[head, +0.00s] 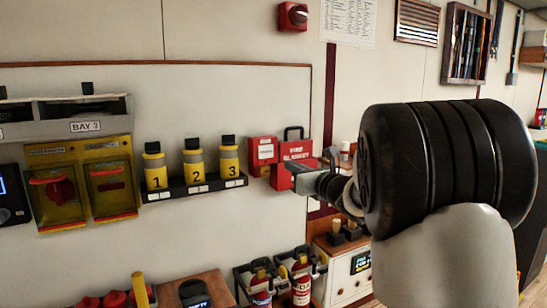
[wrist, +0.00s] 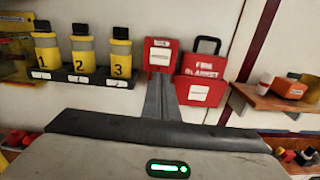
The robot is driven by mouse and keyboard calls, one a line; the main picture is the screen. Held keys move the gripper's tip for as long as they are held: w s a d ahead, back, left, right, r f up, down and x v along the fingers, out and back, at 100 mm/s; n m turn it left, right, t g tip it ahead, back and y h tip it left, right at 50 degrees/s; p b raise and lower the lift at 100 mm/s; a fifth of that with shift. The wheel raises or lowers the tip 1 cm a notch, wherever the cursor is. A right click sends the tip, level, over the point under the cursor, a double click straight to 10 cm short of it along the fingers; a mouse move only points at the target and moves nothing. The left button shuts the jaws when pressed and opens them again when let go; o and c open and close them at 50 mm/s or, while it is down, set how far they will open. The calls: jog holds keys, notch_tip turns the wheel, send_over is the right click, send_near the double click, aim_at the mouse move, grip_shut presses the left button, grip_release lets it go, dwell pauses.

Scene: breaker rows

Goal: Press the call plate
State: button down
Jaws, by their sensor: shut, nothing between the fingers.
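A small red wall box (head: 263,146) with a white plate on its front, which looks like the call plate, hangs right of the numbered bottles. In the wrist view the red box (wrist: 161,55) is upright, with its white plate (wrist: 160,57) facing me. My gripper (wrist: 161,78) is shut and empty. Its fingertips overlap the lower edge of the box in the wrist view, below the white plate. In the head view my gripper (head: 296,168) is in front of the fire blanket case, right of the box. I cannot tell whether the fingertips touch anything.
A red fire blanket case (wrist: 204,75) with a dark handle is close on the right. A dark rack (head: 195,189) with yellow bottles is close on the left. A wooden shelf (wrist: 265,103) holds items at far right. Fire extinguishers (head: 301,280) stand below.

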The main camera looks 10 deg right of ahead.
dwell(0.3)
jog(key=shift+a, duration=0.1)
jog(key=p, duration=0.4)
send_near(266, 152)
jog(key=x, duration=0.6)
jog(key=shift+w+a, duration=0.1)
jog(key=shift+w, duration=0.15)
